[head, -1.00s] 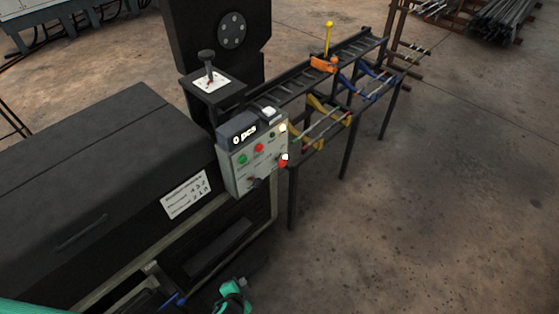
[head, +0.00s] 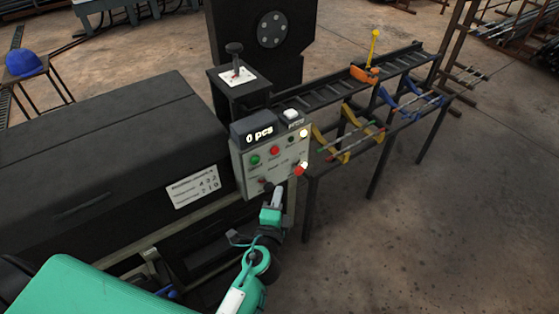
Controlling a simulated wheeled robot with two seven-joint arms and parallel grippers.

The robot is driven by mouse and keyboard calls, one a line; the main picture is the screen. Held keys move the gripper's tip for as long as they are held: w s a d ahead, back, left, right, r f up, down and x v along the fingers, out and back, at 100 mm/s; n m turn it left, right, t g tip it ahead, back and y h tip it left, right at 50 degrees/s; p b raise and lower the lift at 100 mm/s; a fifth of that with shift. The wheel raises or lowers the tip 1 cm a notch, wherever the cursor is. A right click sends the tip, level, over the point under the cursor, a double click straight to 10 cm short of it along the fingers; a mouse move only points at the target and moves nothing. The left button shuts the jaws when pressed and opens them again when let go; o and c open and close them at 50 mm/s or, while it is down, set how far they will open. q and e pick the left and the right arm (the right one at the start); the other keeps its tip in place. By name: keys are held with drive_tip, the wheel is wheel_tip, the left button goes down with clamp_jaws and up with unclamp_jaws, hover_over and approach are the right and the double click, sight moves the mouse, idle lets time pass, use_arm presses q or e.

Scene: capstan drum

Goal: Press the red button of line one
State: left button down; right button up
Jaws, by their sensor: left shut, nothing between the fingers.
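A grey control box (head: 243,172) is fixed to the front of a dark machine. Its face carries a red button (head: 274,150), a green button (head: 255,160) to the left of it, and a larger red knob (head: 300,170) at the lower right. Small labels on the face are too blurred to read. My left gripper (head: 277,193) is shut and empty, at the lower edge of the box, below the red button and apart from it in the picture. Whether it touches the box, I cannot tell. My right gripper is not in view.
A display (head: 253,134) reading "0 pcs" sits on top of the box. A lever on a pedestal (head: 238,75) stands behind. A black rack (head: 350,88) with coloured clamps runs to the right. A blue helmet (head: 24,63) rests at far left. The floor at right is clear.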

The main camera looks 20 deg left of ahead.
sight(275, 151)
use_arm(q)
drive_tip(key=shift+w, duration=0.1)
